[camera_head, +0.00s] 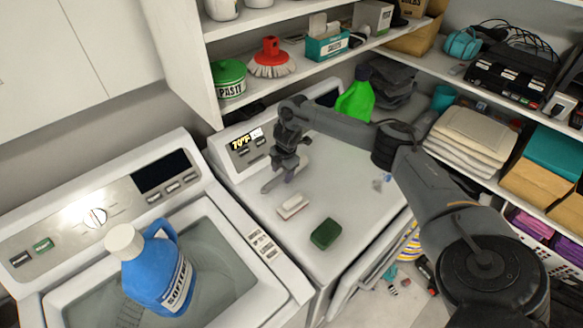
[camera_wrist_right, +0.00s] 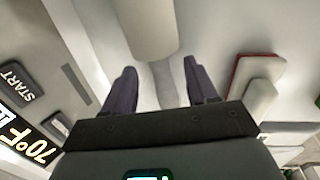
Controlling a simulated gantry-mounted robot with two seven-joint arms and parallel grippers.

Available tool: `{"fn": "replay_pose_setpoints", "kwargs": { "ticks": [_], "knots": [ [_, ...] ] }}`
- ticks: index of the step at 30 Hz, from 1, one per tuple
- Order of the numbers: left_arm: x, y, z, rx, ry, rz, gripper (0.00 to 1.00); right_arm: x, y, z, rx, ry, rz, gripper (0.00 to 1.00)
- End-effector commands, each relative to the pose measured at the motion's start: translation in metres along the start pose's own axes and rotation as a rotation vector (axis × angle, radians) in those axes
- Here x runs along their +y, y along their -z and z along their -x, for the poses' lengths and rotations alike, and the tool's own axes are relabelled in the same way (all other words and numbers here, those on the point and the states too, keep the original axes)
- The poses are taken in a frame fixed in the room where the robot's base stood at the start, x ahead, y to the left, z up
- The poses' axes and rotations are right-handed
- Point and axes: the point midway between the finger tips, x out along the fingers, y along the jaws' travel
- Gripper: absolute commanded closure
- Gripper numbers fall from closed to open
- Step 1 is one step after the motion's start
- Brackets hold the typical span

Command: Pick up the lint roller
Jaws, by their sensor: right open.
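My right gripper (camera_head: 289,176) is over the back left part of the dryer top (camera_head: 335,185), pointing down. It is open in the right wrist view (camera_wrist_right: 162,88), with its two dark fingers apart. A pale grey cylinder with a narrower stem, seemingly the lint roller (camera_wrist_right: 152,28), shows ahead of and between the fingers. I cannot tell whether the fingers touch it. In the head view a grey elongated piece (camera_head: 271,186) shows beside the fingers; it may be the same roller, partly hidden by the gripper. My left gripper is not in view.
A white block with a red edge (camera_head: 293,206) and a green sponge (camera_head: 326,233) lie on the dryer top. A green bottle (camera_head: 356,96) stands behind my right arm. A blue softener bottle (camera_head: 157,268) is over the washer at left. Shelves overhang the back.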

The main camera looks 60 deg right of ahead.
Motion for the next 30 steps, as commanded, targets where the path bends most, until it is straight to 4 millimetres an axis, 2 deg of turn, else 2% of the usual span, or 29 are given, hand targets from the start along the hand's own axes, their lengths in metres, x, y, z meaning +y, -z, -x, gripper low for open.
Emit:
{"fn": "replay_pose_setpoints", "kwargs": {
  "ticks": [4,12,24,30],
  "knots": [
    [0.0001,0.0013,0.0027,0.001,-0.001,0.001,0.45,-0.0002,0.0003,-0.0120,0.000,0.000,0.000,0.42],
    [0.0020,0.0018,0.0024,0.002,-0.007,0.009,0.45,-0.0003,-0.0001,-0.0146,0.000,-0.001,0.000,0.42],
    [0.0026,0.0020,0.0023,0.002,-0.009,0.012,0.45,-0.0003,-0.0002,-0.0143,0.000,-0.001,0.000,1.00],
    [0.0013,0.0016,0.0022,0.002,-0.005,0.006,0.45,-0.0001,-0.0003,-0.0140,0.000,-0.001,0.000,1.00]
  ]
}}
